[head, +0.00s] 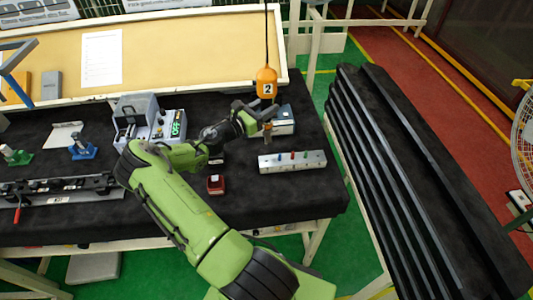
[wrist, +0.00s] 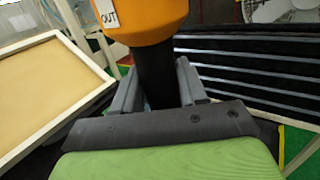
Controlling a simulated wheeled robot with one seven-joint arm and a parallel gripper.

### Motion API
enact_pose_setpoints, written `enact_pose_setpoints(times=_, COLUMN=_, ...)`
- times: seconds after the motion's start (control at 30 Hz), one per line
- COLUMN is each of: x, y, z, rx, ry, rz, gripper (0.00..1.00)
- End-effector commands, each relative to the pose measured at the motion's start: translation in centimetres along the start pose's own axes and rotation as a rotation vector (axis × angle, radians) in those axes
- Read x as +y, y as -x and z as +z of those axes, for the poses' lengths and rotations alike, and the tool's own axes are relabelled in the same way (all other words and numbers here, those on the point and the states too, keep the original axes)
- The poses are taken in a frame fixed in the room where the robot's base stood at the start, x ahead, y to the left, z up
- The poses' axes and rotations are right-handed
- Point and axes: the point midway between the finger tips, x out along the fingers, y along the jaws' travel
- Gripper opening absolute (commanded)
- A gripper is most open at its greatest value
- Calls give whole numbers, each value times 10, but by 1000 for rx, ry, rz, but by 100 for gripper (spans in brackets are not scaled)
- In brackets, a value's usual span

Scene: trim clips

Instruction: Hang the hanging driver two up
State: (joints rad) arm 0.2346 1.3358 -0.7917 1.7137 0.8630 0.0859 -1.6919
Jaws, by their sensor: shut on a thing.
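Hanging driver two (head: 266,83) is an orange tool with a white "2" label, upright on a black cable above the back right of the black-covered table. In the wrist view its orange body (wrist: 150,18) fills the top, with a label reading "OUT" and a black lower part between my fingers. My gripper (head: 262,110) is shut on that black lower part, just below the orange body. In the wrist view the grey fingers of my gripper (wrist: 157,88) stand on either side of it. The driver's lower end is mostly hidden.
A grey box (head: 284,120) stands just below and behind my gripper. A light strip with coloured knobs (head: 292,162) lies to the right front. A grey device showing "OFF" (head: 150,125) and a red block (head: 215,184) are on the table. A dark stepped rack (head: 400,170) stands at right.

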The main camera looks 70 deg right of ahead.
Motion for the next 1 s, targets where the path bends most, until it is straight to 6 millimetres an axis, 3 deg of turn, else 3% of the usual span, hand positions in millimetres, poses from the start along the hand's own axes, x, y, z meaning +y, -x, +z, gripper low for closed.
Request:
enact_pose_setpoints(times=0.03, x=0, y=-1, z=24, rx=-3, ry=-2, rz=-1, gripper=0)
enact_pose_setpoints(times=0.6, x=3, y=-8, z=149, rx=-3, ry=-5, rz=1, gripper=0)
enact_pose_setpoints(times=1.0, x=78, y=6, z=144, rx=-4, ry=9, rz=3, gripper=0)
